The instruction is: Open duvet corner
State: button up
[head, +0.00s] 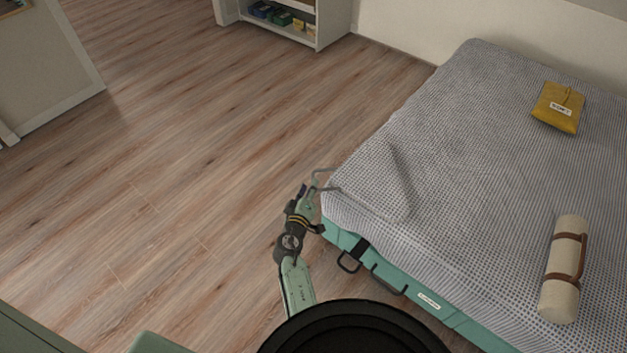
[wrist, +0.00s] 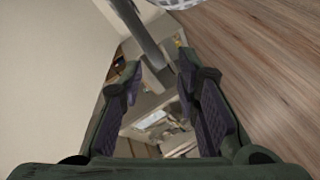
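The duvet (head: 455,150), white with a fine dark check, covers the bed. Its near left corner lies at the bed's front left end, with a raised crease (head: 400,180) beside it. My gripper (head: 310,188) is just left of that corner, outside the bed's edge. In the wrist view my gripper's (wrist: 160,100) two padded fingers are apart, with no cloth between them. A grey bar (wrist: 143,35) runs in from the top beyond the fingers. A thin bent bar (head: 322,179) also shows by the fingertips in the head view; I cannot tell what it belongs to.
A mustard pouch (head: 558,108) and a strapped cream roll (head: 565,270) lie on the duvet at right. The green bed base (head: 450,318) has dark handles (head: 389,282) along its near side. A white shelf (head: 318,25) stands at the back. The wooden floor at left is clear.

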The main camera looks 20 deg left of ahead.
jog(key=shift+x, duration=2.25)
grip_shut()
